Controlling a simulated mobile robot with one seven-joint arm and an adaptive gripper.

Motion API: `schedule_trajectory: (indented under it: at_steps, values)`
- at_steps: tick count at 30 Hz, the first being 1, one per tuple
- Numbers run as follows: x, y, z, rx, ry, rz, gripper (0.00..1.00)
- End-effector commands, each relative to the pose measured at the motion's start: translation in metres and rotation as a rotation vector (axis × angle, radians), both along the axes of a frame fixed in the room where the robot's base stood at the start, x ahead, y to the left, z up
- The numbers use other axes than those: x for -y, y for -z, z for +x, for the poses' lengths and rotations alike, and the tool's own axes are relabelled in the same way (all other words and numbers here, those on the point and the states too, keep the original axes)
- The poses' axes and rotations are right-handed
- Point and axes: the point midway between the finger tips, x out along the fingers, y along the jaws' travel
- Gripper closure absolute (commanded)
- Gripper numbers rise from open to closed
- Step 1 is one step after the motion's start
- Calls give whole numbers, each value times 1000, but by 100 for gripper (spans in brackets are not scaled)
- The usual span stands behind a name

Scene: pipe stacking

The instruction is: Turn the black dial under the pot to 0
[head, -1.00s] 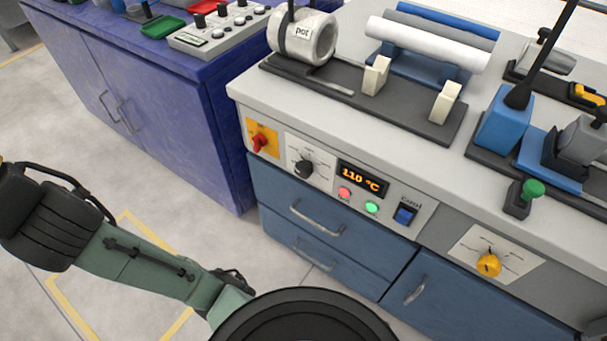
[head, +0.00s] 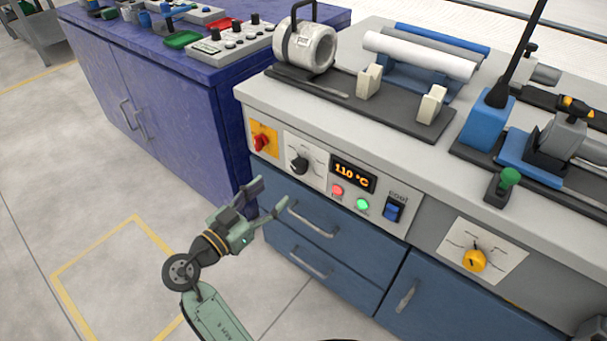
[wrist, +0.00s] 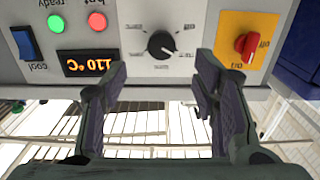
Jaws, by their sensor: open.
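The black dial (head: 299,164) sits on a white plate on the grey front panel, below the pot (head: 305,48). It also shows in the wrist view (wrist: 161,44), upside down, above and between my fingertips. My gripper (head: 273,194) is open and empty, in front of the blue drawers, a little below and left of the dial. Its fingers do not touch the dial. The dial's scale marks are too small to read. The orange display (head: 353,176) beside it reads 110 °C.
A red switch on a yellow plate (head: 262,140) is left of the dial. Red and green buttons and a blue cool switch (head: 393,211) are to its right. Drawer handles (head: 312,219) stick out below. A purple cabinet (head: 180,110) stands at the left.

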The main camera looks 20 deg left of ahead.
Motion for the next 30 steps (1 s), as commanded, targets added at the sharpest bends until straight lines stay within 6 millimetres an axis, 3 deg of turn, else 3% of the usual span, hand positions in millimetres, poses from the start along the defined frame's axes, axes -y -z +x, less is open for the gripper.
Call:
schedule_trajectory:
  at_steps: [9,15,28,30]
  values:
    - [21,-4,56,0,1,0,46]
    - [30,-3,83,-1,-2,-1,46]
    - [33,-1,93,0,-4,1,46]
    - [33,-1,93,-1,-4,1,50]
